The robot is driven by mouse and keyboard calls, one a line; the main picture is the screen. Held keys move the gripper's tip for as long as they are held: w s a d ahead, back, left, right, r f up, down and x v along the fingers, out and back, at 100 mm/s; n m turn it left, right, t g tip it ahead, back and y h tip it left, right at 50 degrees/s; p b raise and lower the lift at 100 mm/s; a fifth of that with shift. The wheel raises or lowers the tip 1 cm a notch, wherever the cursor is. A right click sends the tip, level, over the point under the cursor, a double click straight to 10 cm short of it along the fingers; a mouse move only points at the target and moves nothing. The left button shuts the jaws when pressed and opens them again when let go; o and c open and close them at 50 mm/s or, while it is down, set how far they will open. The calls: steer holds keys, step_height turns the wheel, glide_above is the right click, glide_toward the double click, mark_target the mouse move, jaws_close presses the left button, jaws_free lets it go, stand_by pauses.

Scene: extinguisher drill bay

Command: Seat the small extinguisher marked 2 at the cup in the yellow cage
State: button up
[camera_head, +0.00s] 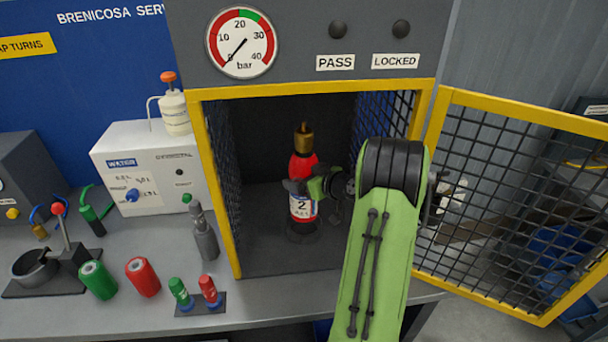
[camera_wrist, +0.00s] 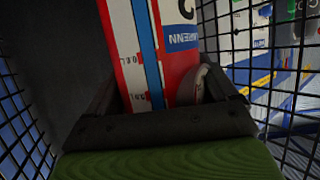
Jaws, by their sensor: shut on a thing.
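The small red extinguisher marked 2 (camera_head: 303,208) stands upright inside the yellow cage (camera_head: 221,190), with a brass top and a white label. My gripper (camera_head: 301,187) is shut around its body, reaching in from the right through the open front. A dark round cup (camera_head: 303,231) is at its foot on the cage floor. I cannot tell whether the extinguisher rests fully in the cup or sits slightly above it. In the wrist view the red and white body with a blue stripe (camera_wrist: 150,50) is between my dark fingers.
The mesh door (camera_head: 520,190) stands open to the right, close to my arm. The gauge (camera_head: 242,43) needle is near 0, and the PASS lamp (camera_head: 337,29) and LOCKED lamp (camera_head: 401,29) look dark.

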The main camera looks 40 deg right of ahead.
mark_target(304, 200)
steer(key=shift+f+b, duration=1.05)
steer(key=shift+f, duration=1.7)
steer(key=shift+f+b, duration=0.85)
steer(key=shift+b, duration=0.35)
steer(key=o, duration=1.9)
steer(key=shift+c, duration=0.2)
steer(key=shift+s+a+f, duration=0.1)
steer(key=shift+s+f, duration=0.05)
steer(key=shift+f, duration=0.2)
steer(key=b+v, duration=0.1)
steer(key=v, duration=1.5)
steer(key=shift+r, duration=0.1)
